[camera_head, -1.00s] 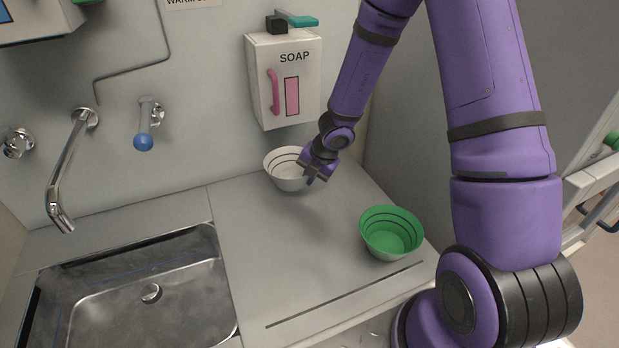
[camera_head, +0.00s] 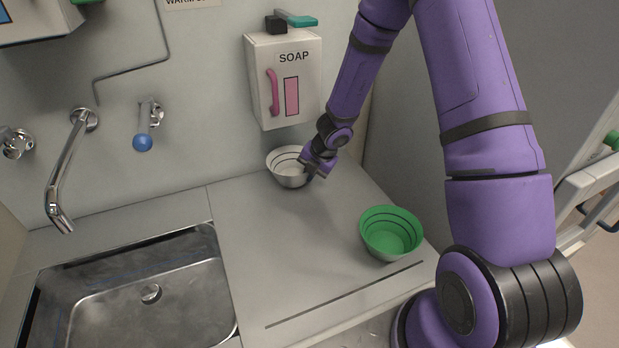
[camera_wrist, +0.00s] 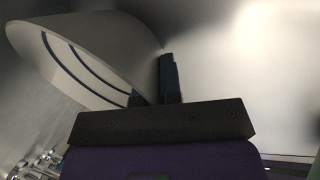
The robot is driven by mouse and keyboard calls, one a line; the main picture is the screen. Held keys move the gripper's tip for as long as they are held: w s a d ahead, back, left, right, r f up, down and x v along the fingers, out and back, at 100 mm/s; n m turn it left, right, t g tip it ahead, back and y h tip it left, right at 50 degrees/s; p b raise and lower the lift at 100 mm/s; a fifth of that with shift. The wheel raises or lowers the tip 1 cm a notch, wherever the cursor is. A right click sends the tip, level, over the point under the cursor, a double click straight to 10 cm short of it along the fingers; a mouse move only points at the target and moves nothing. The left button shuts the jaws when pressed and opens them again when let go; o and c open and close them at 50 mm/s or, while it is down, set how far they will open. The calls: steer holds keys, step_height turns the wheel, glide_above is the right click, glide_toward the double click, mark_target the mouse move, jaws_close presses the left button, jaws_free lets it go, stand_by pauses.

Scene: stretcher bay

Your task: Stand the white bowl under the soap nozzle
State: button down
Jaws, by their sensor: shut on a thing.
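The white bowl (camera_head: 287,172) with dark rings inside stands upright, or close to it, near the wall under the soap dispenser (camera_head: 286,82). In the wrist view the bowl (camera_wrist: 85,55) fills the upper left, with its wall between the jaws. My gripper (camera_head: 309,172) is shut on the bowl's right rim; it also shows in the wrist view (camera_wrist: 157,85). The nozzle on the dispenser's underside is not visible from here. I cannot tell whether the bowl's base touches the counter.
A green bowl (camera_head: 391,233) stands on the counter (camera_head: 270,255) to the front right. The sink (camera_head: 140,300) and its spout (camera_head: 62,180) are at the left. A pink handle (camera_head: 273,92) is on the dispenser's front. The counter's middle is clear.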

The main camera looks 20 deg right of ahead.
steer(key=shift+f, duration=0.75)
steer(key=shift+f, duration=0.1)
steer(key=c, duration=1.3)
jaws_free()
steer(key=shift+v, duration=6.15)
